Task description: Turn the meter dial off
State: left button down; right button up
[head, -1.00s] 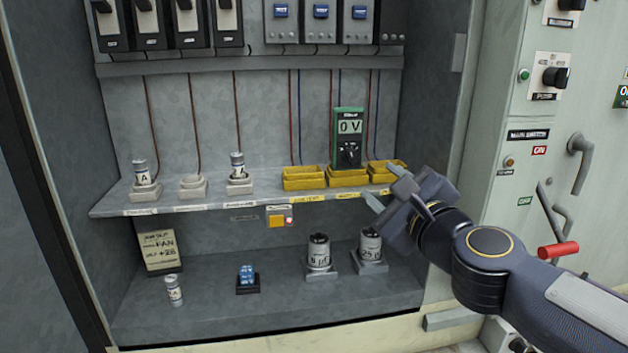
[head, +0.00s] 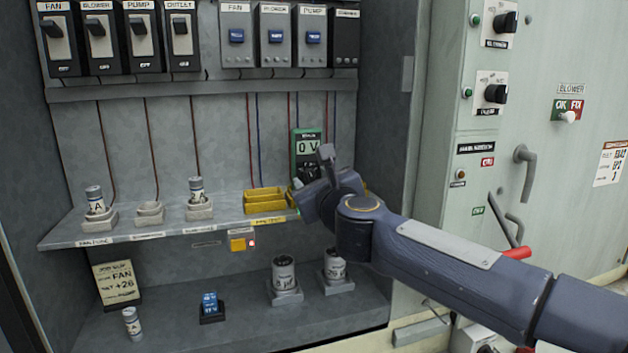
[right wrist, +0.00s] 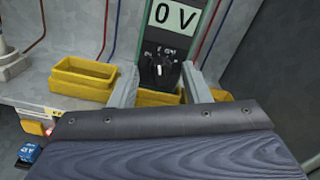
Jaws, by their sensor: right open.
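The green meter (head: 308,146) stands on the cabinet shelf against the back wall, and its display reads 0 V. In the head view its dial is largely hidden behind my right gripper (head: 313,172). In the right wrist view the meter (right wrist: 196,40) shows its black dial (right wrist: 161,68) with a pale pointer and small markings around it. The dial lies between the two fingers of my open right gripper (right wrist: 165,85), a little beyond the tips. I cannot tell whether a finger touches it. My left gripper is not in view.
Yellow trays (head: 265,202) sit on the shelf (head: 165,228) beside the meter, close below my right gripper. White holders with fuses stand at the shelf's left. Below are a yellow switch (head: 238,240) and capacitors (head: 283,272). A red-handled lever (head: 516,253) is near my right arm.

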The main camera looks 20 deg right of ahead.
grip_shut()
dwell(0.3)
jog(key=n+p, duration=0.1)
jog(key=n, duration=0.2)
jog(key=shift+r+n+p, duration=0.1)
jog(key=shift+n+p, duration=0.2)
jog(key=shift+p, duration=0.05)
jog(key=shift+n+p, duration=0.7)
jog(key=shift+n, duration=1.1)
